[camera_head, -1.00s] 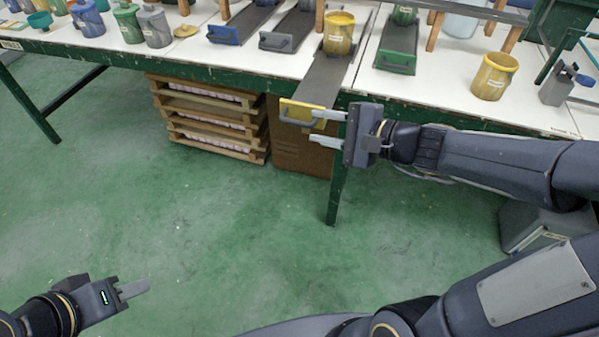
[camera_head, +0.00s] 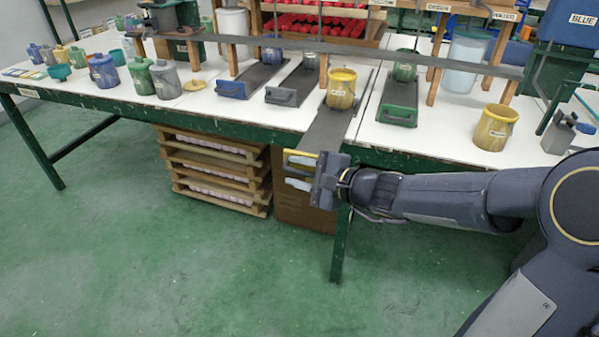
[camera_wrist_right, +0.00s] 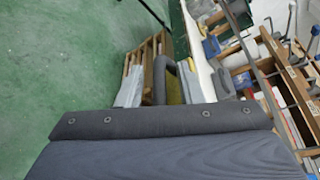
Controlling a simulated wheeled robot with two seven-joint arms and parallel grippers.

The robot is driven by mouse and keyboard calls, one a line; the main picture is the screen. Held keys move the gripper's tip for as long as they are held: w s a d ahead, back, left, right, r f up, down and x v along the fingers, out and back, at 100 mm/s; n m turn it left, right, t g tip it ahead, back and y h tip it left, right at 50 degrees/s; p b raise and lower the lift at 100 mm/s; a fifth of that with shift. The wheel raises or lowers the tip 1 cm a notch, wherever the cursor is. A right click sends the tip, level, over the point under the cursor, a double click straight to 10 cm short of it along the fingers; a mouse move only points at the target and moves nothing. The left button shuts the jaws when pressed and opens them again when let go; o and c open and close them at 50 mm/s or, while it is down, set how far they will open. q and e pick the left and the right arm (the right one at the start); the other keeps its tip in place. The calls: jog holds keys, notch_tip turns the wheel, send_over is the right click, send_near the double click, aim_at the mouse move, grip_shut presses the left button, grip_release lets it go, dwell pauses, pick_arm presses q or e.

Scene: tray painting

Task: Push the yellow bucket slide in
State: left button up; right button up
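The yellow bucket (camera_head: 341,90) stands upright on its dark slide (camera_head: 327,130), which sticks out past the table's front edge. The slide's yellow front (camera_head: 291,154) is mostly hidden by my right gripper (camera_head: 298,172). That gripper is at the slide's front end, with its two pale fingers apart. In the right wrist view, a dark looped handle (camera_wrist_right: 160,75) with yellow beside it shows between the fingers. I cannot tell whether the gripper touches it. My left gripper is out of view.
The blue slide (camera_head: 232,89), a grey slide (camera_head: 281,96) and the green slide (camera_head: 397,115) lie on the white table. A loose yellow bucket (camera_head: 494,127) stands at right. Wooden pallets (camera_head: 222,172) are stacked under the table. The floor in front is clear.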

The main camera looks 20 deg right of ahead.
jog(key=shift+c, duration=0.4)
grip_shut()
